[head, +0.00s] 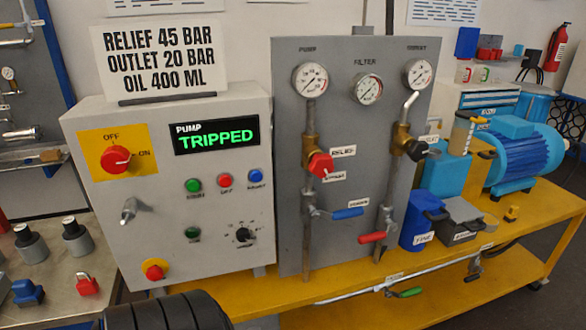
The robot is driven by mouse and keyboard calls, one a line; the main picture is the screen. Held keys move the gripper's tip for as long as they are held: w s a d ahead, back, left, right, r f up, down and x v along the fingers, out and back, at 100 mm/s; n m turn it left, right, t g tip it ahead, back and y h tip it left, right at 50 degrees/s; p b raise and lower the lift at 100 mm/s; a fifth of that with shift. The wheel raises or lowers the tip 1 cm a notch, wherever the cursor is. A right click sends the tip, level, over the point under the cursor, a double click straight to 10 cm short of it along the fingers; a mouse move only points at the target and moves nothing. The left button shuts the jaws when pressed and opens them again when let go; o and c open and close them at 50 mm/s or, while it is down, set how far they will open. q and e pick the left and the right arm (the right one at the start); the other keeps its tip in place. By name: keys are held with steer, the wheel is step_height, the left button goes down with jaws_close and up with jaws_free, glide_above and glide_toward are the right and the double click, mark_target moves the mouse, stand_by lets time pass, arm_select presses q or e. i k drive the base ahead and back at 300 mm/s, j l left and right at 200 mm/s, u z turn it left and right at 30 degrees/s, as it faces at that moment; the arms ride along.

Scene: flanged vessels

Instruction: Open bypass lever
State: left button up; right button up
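On the grey upright panel (352,110), a blue lever (348,213) sits on the left pipe and sticks out to the right, close to horizontal. A red lever (372,238) sits low on the right pipe and points left. A green lever (407,293) is on the low horizontal pipe below the bench top. The small label under the red relief knob (320,164) seems to read bypass, but the print is blurred. I cannot tell for sure which lever it names.
The control box (215,230) at left shows PUMP TRIPPED, with a red rotary switch (116,158) on it. A blue bin (420,220), a grey box (462,215) and a blue motor (522,150) stand right of the panel on the yellow bench (540,213).

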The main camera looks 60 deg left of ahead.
mark_target(354, 211)
steer(key=u, duration=1.5)
